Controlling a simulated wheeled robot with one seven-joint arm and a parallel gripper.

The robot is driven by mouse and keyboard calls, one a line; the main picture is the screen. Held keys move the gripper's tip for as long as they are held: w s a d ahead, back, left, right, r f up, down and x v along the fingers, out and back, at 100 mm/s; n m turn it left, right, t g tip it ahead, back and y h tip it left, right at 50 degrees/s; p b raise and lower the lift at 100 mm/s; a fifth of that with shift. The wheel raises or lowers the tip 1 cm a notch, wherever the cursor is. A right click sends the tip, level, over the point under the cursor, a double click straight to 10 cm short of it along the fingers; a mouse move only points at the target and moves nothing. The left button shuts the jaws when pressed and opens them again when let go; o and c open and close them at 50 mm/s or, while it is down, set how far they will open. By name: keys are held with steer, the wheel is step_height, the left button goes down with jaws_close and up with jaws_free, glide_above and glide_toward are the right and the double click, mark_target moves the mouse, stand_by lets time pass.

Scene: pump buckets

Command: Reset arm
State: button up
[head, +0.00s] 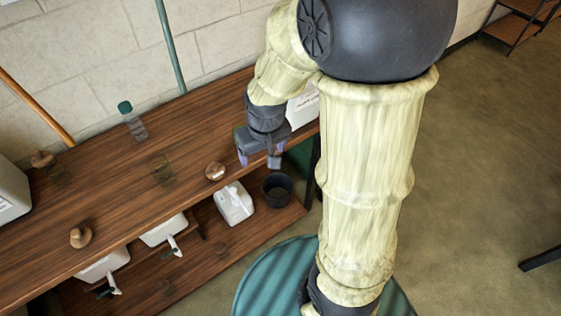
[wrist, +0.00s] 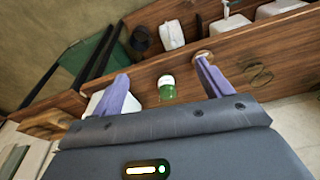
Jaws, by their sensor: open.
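My gripper (head: 258,163) is open and hangs above the right end of the wooden shelf unit's top board (head: 115,195), near its front edge. In the wrist view its two purple fingers (wrist: 161,69) are spread apart with nothing held between them. A small white and green item (wrist: 167,88) shows behind the gap between the fingers. My pale yellow arm bends over the right part of the shelf and hides some of it, including part of a white container (head: 303,107).
Several round wooden knobs, one being (head: 215,171), and a clear bottle with a green cap (head: 133,121) are on the top board. A white jug (head: 234,203) and a dark bucket (head: 277,189) stand on the lower shelf. Open floor (head: 470,170) lies to the right.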

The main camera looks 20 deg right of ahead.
steer(key=s+d+m, duration=0.1)
steer(key=s+d, duration=0.1)
steer(key=s, duration=0.3)
steer(key=shift+s+d+r, duration=0.3)
steer(key=shift+d+r, duration=0.05)
steer(key=p+v, duration=0.2)
steer(key=w+p+v, duration=0.1)
steer(key=p+v, duration=0.2)
steer(key=shift+r, duration=0.3)
